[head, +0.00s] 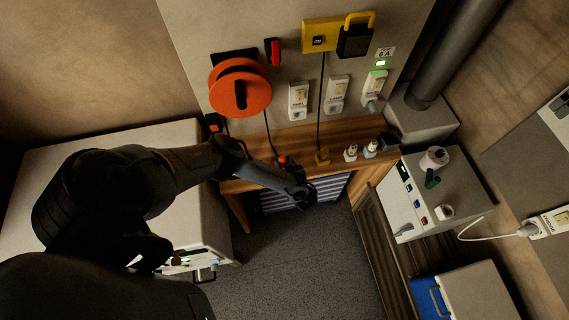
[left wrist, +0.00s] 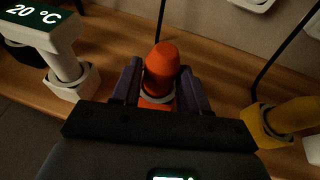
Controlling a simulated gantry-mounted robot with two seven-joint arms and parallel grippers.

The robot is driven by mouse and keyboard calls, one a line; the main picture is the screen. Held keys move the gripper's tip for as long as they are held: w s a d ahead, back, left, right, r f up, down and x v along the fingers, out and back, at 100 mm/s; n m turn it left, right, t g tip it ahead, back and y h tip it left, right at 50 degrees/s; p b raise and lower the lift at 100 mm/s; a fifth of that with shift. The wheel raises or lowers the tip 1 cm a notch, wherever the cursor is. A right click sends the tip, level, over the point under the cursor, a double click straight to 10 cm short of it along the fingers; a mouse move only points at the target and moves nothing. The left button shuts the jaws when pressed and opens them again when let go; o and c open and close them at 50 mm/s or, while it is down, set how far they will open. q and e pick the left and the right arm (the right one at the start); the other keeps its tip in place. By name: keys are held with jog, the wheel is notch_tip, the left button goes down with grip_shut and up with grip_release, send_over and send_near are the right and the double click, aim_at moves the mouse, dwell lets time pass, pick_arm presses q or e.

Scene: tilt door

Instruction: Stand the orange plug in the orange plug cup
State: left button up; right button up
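The orange plug (left wrist: 161,66) stands roughly upright between the two fingers of my left gripper (left wrist: 160,82) in the left wrist view. The fingers lie close against both its sides. A pale ring and an orange rim, apparently the orange plug cup (left wrist: 150,104), show just below it. The gripper body hides the lower part, so I cannot tell how deep the plug sits. In the head view a small orange spot, the plug (head: 282,160), shows at the shelf beside my left gripper (head: 290,172). My right gripper is not in view.
A yellow plug (left wrist: 289,116) in a yellow cup stands to the right on the wooden shelf (left wrist: 105,47); a white plug with a "20 °C" display (left wrist: 58,50) stands to the left. An orange cable reel (head: 240,88) and sockets (head: 298,100) are on the wall behind.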

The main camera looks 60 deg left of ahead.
pick_arm(q)
jog(key=o, duration=0.3)
jog(key=p+v, duration=0.4)
jog(key=v, duration=0.6)
jog(key=shift+d+r, duration=0.15)
jog(key=shift+d, duration=0.25)
jog(key=shift+s, duration=0.1)
